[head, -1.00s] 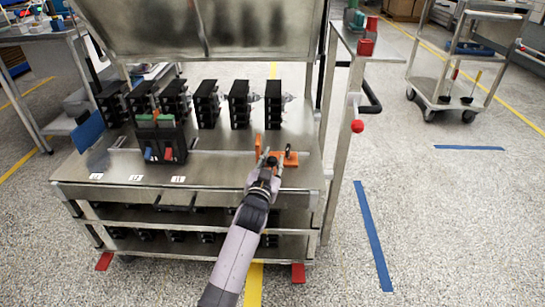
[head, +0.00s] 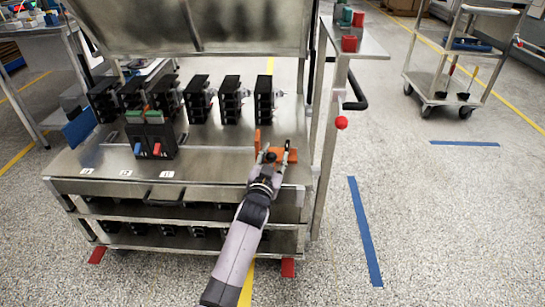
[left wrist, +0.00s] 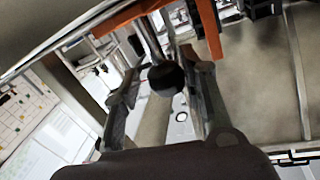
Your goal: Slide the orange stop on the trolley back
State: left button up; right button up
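The orange stop (head: 277,158) sits at the right end of the trolley top (head: 215,165), with an upright orange plate at its left. In the left wrist view, orange bars of the stop (left wrist: 128,18) cross the top. A round black knob (left wrist: 167,78) on a rod shows between the fingers. My left gripper (head: 277,150) is over the stop, its two fingers spread. It also shows in the left wrist view (left wrist: 160,75), open with a finger on either side of the knob; contact is unclear. My right gripper is not in view.
Black breakers (head: 197,98) stand in a row behind the stop. A black block with blue and red levers (head: 152,138) stands to the left. A post with a red knob (head: 341,123) rises at the trolley's right.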

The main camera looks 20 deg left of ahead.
pick_arm(q)
jog(key=shift+o, duration=0.7)
jog(key=shift+s, duration=0.1)
jog(key=shift+s, duration=0.25)
jog(key=s, duration=1.1)
jog(key=shift+s+d, duration=0.15)
jog(key=shift+d, duration=0.3)
